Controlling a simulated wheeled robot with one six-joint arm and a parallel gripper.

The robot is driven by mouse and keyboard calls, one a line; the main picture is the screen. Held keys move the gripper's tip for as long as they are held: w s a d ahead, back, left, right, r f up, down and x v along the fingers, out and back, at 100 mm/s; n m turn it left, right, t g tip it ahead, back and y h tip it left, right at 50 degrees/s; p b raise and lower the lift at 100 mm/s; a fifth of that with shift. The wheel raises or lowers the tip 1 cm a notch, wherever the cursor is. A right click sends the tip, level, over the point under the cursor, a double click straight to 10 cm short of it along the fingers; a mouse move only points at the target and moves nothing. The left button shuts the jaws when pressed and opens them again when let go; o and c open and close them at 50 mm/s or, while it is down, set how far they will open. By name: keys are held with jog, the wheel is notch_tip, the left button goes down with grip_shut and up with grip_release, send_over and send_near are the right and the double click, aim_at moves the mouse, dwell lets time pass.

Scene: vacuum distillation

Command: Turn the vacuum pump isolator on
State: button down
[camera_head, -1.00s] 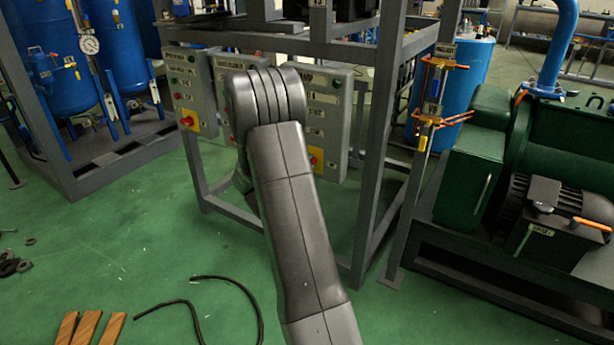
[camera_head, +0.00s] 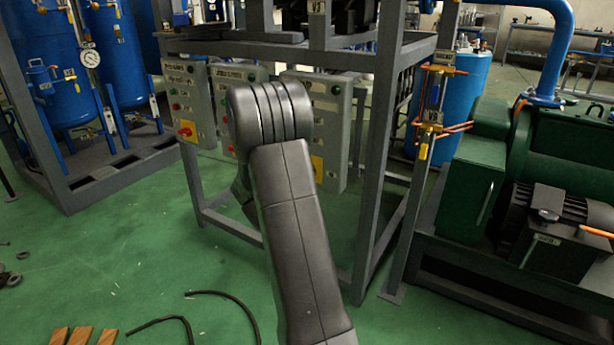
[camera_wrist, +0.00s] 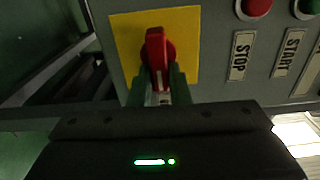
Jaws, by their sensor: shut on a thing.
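In the wrist view, a red rotary isolator handle (camera_wrist: 158,52) stands on a yellow plate (camera_wrist: 120,38) on a grey control box. The handle is upright in that picture, with a white mark near its lower end. My gripper (camera_wrist: 160,80) is shut on the handle, one finger on each side. In the head view my arm hides the gripper and the handle it holds. Three grey control boxes hang on the frame there: left (camera_head: 186,82), middle (camera_head: 228,73) and right (camera_head: 335,115). I cannot tell from the head view which box I am holding.
In the wrist view, a red STOP button (camera_wrist: 257,6) and a green START button (camera_wrist: 306,7) sit right of the plate. A steel frame (camera_head: 378,150) carries the boxes. Green machinery (camera_head: 470,180) stands right, blue tanks (camera_head: 55,75) left. A black cord (camera_head: 225,297) lies on the floor.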

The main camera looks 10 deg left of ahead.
jog(key=c, duration=1.4)
grip_release()
jog(key=shift+o, duration=0.2)
jog(key=p+v, duration=0.3)
jog(key=v, duration=1)
jog(key=shift+s, duration=0.4)
jog(key=shift+a, duration=0.1)
jog(key=b+x, duration=0.3)
jog(key=x, duration=1)
jog(key=shift+w, duration=0.4)
